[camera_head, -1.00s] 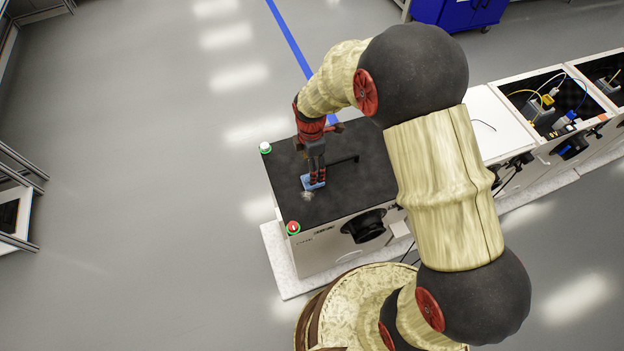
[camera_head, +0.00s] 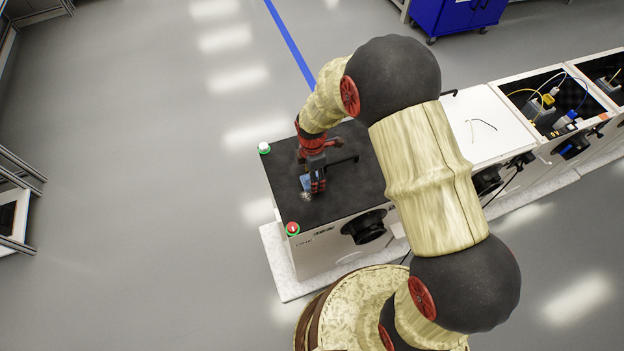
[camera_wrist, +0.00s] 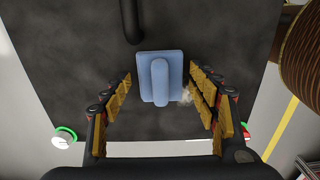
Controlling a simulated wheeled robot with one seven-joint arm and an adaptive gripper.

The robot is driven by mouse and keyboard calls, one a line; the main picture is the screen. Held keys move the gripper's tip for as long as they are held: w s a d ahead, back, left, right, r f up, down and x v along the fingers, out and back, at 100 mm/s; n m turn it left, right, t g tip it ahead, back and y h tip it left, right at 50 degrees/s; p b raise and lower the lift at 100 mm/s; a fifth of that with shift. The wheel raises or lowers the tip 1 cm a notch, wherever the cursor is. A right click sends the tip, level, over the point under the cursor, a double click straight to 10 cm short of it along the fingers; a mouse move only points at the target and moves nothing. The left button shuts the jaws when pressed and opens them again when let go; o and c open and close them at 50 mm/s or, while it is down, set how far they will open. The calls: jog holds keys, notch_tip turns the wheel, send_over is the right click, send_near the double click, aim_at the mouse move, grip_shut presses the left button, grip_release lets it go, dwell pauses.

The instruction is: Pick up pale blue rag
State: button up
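The pale blue rag (camera_wrist: 147,66) lies on the black cabinet top (camera_wrist: 87,62). In the wrist view it is a flat blue rectangle with a raised rounded ridge along its middle. My gripper (camera_wrist: 164,90) is open, with one finger on each side of the rag and a gap to each. In the head view the rag (camera_head: 305,182) shows beside the fingertips of my gripper (camera_head: 317,186), which partly hide it. I cannot tell the exact height of the fingertips above the top. A small whitish smudge (camera_wrist: 185,95) is beside the rag.
A black bar handle (camera_head: 343,160) rises from the cabinet top near my gripper. A white button (camera_head: 264,148) and a red button (camera_head: 292,228) sit at the left corners. More cabinets with open wiring (camera_head: 557,112) continue right. Open floor lies left.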

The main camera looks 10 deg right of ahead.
jog(key=c, duration=1)
jog(key=shift+o, duration=0.2)
jog(key=shift+r, duration=0.5)
notch_tip(320, 180, up, 2)
jog(key=shift+r+p, duration=0.1)
jog(key=shift+p, duration=0.3)
jog(key=s+d+r+p, duration=0.1)
jog(key=s+r+p, duration=0.1)
jog(key=s+r, duration=0.7)
jog(key=s, duration=0.5)
jog(key=shift+d+r+p, duration=0.3)
jog(key=shift+r, duration=0.1)
